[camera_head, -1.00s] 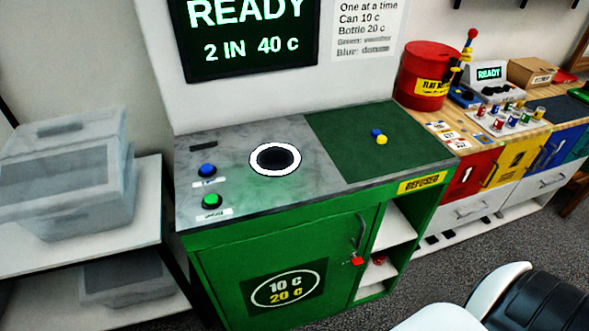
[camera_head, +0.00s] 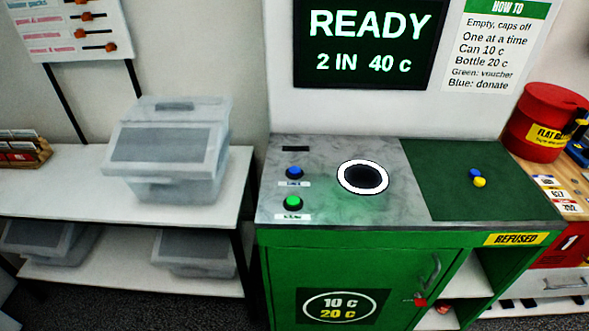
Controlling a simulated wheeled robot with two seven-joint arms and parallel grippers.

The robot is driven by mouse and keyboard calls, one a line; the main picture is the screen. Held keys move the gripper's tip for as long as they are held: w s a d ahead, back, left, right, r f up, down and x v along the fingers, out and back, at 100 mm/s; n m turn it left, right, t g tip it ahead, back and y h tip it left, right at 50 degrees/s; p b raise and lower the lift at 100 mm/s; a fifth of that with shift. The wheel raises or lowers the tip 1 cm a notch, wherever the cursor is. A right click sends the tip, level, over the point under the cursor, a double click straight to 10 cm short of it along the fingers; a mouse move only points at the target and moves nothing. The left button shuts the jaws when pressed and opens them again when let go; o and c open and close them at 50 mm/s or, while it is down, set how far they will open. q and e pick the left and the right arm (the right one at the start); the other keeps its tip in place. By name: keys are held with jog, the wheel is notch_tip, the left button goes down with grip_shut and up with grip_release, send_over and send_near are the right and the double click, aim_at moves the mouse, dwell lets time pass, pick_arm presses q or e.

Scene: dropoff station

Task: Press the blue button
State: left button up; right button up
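The blue button (camera_head: 295,172) sits on the grey marbled left part of the green machine's top (camera_head: 330,212), with a small label below it. A green button (camera_head: 293,202) sits just in front of it, also labelled. A round dark hole with a white ring (camera_head: 363,177) is to the right of the buttons. The screen (camera_head: 372,42) above reads "READY" and "2 IN 40 c". The sign (camera_head: 495,48) beside it says green is voucher and blue is donate. Neither of my grippers shows in this view.
A white shelf (camera_head: 60,187) with clear lidded bins (camera_head: 170,150) stands left of the machine. A blue and a yellow piece (camera_head: 480,182) lie on the green mat (camera_head: 440,200). A red drum (camera_head: 545,120) stands at the right. Space above the buttons is clear.

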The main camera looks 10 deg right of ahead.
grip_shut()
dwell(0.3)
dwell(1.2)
